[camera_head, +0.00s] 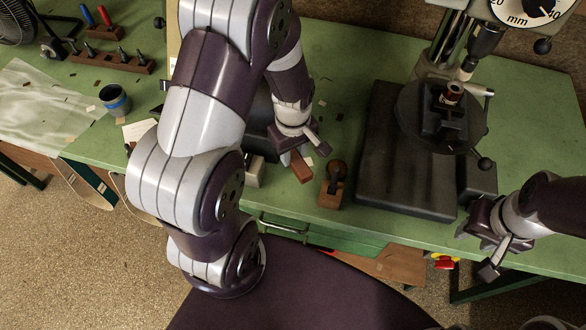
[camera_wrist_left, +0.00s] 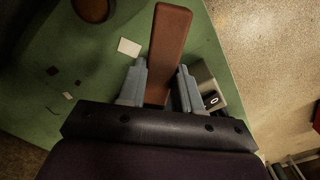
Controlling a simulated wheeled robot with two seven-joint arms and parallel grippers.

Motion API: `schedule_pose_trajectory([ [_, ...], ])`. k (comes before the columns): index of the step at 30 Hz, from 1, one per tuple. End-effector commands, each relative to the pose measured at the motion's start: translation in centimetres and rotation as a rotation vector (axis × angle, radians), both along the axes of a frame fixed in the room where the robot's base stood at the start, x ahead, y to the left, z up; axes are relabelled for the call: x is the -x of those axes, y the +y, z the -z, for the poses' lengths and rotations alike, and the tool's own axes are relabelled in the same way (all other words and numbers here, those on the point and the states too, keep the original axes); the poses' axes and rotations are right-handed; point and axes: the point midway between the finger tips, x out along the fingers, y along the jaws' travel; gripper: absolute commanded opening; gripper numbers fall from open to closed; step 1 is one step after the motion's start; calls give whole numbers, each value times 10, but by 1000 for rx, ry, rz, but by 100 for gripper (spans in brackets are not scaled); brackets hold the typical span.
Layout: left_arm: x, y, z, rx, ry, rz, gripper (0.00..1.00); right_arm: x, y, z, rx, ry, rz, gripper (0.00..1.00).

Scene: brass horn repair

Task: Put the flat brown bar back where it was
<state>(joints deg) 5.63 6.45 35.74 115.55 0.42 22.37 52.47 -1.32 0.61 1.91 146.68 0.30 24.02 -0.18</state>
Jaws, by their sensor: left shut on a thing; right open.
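The flat brown bar (camera_head: 301,167) is reddish brown and sticks out below my left gripper (camera_head: 296,149) in the head view. In the left wrist view, the bar (camera_wrist_left: 169,45) runs lengthwise between the two grey fingers of the gripper (camera_wrist_left: 160,78), which is shut on it. The bar is over the green workbench (camera_head: 325,55) near its front edge; I cannot tell whether it touches the top. My right gripper (camera_head: 479,250) is open and empty at the front right edge of the bench.
A wooden block with a dark round knob (camera_head: 332,188) stands just right of the bar. A small grey block (camera_head: 255,172) is to its left. A drill press base (camera_head: 398,180) fills the right. A tool rack (camera_head: 110,60) and a blue-banded cup (camera_head: 114,100) are at left.

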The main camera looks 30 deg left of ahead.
Motion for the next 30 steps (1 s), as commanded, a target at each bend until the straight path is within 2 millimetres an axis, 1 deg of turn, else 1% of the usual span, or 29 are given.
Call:
schedule_pose_trajectory([
  [1, 2, 0, 12, 1, 6, 0, 3, 0, 0, -1, 0, 0, 0, 43],
  [3, 1, 0, 27, 0, 5, 0, 3, 0, 0, -1, 0, 0, 0, 43],
  [6, 1, 0, 43, 0, 4, 0, 3, 0, 0, -2, 0, 0, 0, 43],
  [11, 1, 0, 58, 1, 4, -1, 3, 0, 0, -2, 0, 0, 0, 43],
  [15, 1, 0, 83, 1, 3, -1, 3, 0, 0, -3, 0, 0, 0, 43],
  [18, 0, 0, 90, 0, 1, -1, 3, 0, 0, -3, 0, 0, 0, 43],
  [24, 0, 0, 90, 0, 0, -1, 3, 0, 0, -3, 0, 0, 0, 43],
  [27, 0, 0, 93, 0, 0, -1, 3, 0, 0, 0, 0, 0, 0, 43],
  [28, 0, 0, 92, 0, 0, -1, 43, 0, 0, -1, 0, 0, 0, 43],
  [29, 0, 0, 92, 0, 0, -1, 53, 0, 0, -1, 0, 0, 0, 43],
  [30, 0, 0, 92, 0, 0, -1, 59, 0, 0, -2, 0, 0, 0, 43],
])
